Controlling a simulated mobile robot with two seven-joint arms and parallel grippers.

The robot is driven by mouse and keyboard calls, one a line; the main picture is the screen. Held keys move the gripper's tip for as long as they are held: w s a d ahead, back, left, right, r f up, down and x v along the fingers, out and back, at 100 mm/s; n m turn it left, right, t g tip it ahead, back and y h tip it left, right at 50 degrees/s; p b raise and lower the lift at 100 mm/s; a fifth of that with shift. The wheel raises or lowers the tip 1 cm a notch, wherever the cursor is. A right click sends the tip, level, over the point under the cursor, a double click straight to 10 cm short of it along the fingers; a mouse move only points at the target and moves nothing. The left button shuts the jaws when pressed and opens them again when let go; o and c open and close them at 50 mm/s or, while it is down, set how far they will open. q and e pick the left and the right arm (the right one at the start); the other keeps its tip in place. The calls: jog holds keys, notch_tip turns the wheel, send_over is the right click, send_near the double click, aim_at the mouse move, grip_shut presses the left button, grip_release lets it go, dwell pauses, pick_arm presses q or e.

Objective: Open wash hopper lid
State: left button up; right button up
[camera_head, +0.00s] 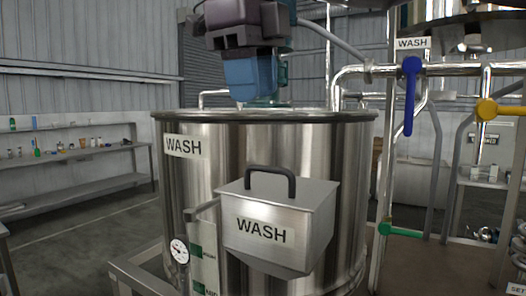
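The wash hopper (267,257) is a steel box on the front of the wash tank (345,185), and it bears a WASH label. Its lid (310,190) lies flat and shut on top.
A blue motor unit (250,75) stands above the tank. A dial gauge (180,250) is left of the hopper. Pipes with a blue valve handle (411,95) and a yellow one (487,109) stand right. Shelves (85,186) line the left wall.

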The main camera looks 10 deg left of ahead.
aim_at(261, 168)
jog(key=f, duration=0.3)
jog(key=w+f, duration=0.1)
jog(key=f, duration=0.5)
jog(key=shift+w+d+f, duration=0.25)
jog(key=shift+w+d, duration=0.1)
jog(key=shift+w, duration=0.05)
grip_shut()
